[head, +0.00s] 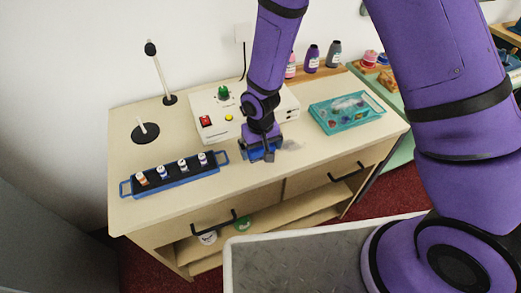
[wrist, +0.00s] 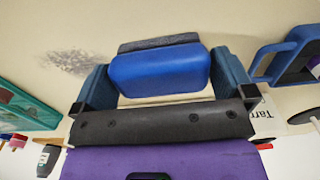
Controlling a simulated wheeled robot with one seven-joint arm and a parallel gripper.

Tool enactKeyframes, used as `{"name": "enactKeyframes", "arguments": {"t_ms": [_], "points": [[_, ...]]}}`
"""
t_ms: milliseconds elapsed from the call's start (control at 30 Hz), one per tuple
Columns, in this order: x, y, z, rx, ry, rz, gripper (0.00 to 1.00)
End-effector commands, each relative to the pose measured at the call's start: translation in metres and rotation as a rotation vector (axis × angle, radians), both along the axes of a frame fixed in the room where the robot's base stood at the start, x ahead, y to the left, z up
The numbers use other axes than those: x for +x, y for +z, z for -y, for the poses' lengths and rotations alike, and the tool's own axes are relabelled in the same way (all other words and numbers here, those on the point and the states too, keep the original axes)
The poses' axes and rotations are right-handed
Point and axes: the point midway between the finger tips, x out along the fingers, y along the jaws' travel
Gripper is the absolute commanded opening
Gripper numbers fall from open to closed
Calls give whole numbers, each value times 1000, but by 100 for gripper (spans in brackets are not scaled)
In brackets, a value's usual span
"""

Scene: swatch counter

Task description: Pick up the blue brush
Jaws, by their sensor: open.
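The blue brush (wrist: 160,72) is a rounded blue block with a dark grey pad along its far edge, lying on the counter. In the wrist view it sits between the two fingers of my gripper (wrist: 163,66), which is open, one finger at each side of it.
A blue-handled tray (head: 186,176) with several small bottles stands left of my gripper. The white box (head: 210,125) with a red switch is behind. A teal tray (head: 325,119) lies to the right. A grey smudge (wrist: 73,62) marks the counter (head: 160,212), whose front strip is clear.

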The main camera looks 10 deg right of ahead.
Motion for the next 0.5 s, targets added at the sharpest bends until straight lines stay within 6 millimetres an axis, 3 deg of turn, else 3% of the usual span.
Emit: {"name": "enactKeyframes", "arguments": {"t_ms": [100, 233, 500], "points": [[0, 0, 0, 0, 0, 0, 100], [0, 0, 0, 0, 0, 0, 70], [0, 1, 0, 0, -1, 0, 69]]}}
